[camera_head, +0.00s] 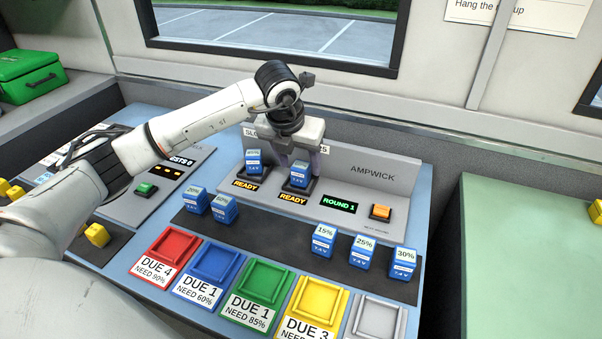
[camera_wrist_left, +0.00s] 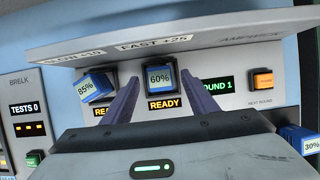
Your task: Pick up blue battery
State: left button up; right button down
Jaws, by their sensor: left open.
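A blue battery (camera_head: 299,174) stands upright in the right charger slot, above a READY sign. In the left wrist view this battery (camera_wrist_left: 159,78) reads 60%. My left gripper (camera_head: 301,152) is open over the charger; in the left wrist view its fingers (camera_wrist_left: 163,92) appear on either side of the 60% battery. Whether they touch it I cannot tell. Another blue battery (camera_head: 253,161) stands in the left slot and reads 85% in the left wrist view (camera_wrist_left: 93,87). Several more blue batteries stand on the dark strip, including a 15% one (camera_head: 323,240). My right gripper is not in view.
The charger panel (camera_head: 385,173) rises behind the slots, with an orange button (camera_head: 381,212) at right. Coloured trays line the front: red (camera_head: 168,246), blue (camera_head: 214,264), green (camera_head: 262,281), yellow (camera_head: 317,300), grey (camera_head: 377,320). A green case (camera_head: 30,76) sits at far left.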

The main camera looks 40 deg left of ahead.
pick_arm(q)
jog(key=shift+x, duration=1.45)
jog(key=c, duration=1.2)
jog(key=shift+c, duration=0.2)
jog(key=shift+w+r, duration=0.1)
jog(key=shift+r, duration=0.1)
